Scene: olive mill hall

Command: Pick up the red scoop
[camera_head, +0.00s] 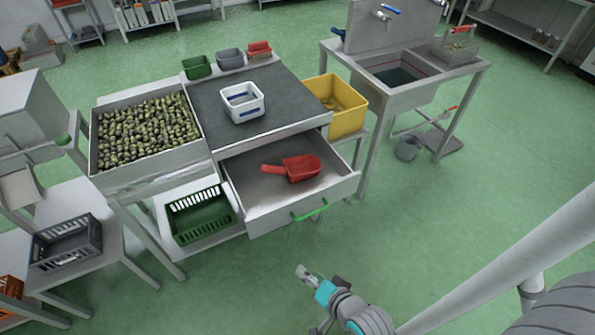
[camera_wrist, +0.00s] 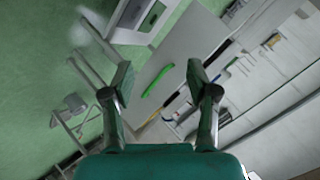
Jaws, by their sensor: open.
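The red scoop (camera_head: 302,168) lies in the open drawer (camera_head: 262,207) under the dark-topped table, its handle pointing left. The drawer is pulled out and has a green handle (camera_head: 310,210) on its front. My gripper (camera_wrist: 160,76) is open and empty, its two fingers apart in the wrist view. The green drawer handle (camera_wrist: 157,80) shows beyond and between the fingers there. In the head view my arm is at the bottom, in front of the drawer and apart from it. I cannot make out the scoop in the wrist view.
A white bin (camera_head: 242,114) stands on the dark tabletop (camera_head: 285,100) above the drawer. An olive-filled tray (camera_head: 106,176) is left, a green crate (camera_head: 200,238) below, a yellow bin (camera_head: 347,120) right. A sink stand (camera_head: 408,97) is further right. The green floor in front is clear.

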